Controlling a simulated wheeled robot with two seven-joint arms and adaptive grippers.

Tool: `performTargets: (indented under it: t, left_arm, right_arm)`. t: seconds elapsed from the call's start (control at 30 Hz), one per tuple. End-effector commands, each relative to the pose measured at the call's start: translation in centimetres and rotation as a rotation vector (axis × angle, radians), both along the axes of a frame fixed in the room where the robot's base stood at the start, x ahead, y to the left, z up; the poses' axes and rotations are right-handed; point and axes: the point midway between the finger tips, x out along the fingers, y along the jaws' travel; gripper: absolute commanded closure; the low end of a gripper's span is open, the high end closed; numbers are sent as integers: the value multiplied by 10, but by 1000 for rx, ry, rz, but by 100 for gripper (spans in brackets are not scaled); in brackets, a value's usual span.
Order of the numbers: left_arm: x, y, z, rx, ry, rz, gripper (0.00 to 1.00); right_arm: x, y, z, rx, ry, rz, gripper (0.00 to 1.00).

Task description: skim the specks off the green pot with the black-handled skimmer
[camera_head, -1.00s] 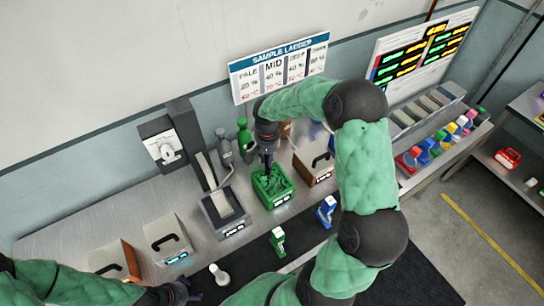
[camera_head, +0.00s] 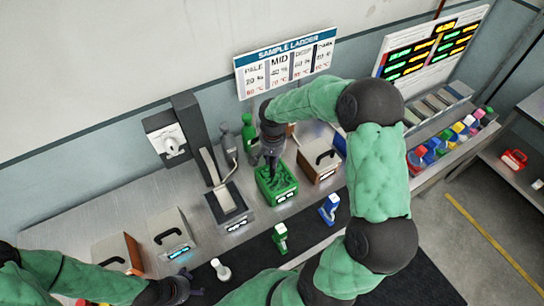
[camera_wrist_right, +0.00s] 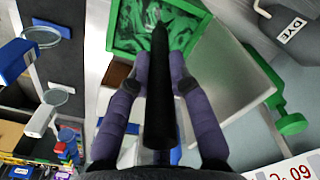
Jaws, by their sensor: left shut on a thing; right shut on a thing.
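The green pot (camera_head: 291,187) stands on the bench, its green liquid streaked with pale marks; it also shows at the top of the wrist view (camera_wrist_right: 124,38). I cannot tell single specks apart. My right gripper (camera_head: 272,164) is above the pot, pointing down. In the wrist view my right gripper (camera_wrist_right: 159,68) is shut on the black handle of the skimmer (camera_wrist_right: 159,110). The handle's far end reaches over the pot; the skimmer's head is not distinguishable. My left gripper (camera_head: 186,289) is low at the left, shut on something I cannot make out.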

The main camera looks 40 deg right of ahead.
Motion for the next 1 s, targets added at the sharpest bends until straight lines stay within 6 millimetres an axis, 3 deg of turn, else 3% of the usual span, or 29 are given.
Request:
performTargets:
  t: [0.53, 1.0]
  left_arm:
    - [-2, 2, -7, 2, 7, 7, 55]
    - [-2, 1, -7, 2, 7, 7, 55]
  right_arm:
    - [-27, 3, -1, -1, -1, 1, 100]
    - [-29, 3, -1, -1, -1, 0, 100]
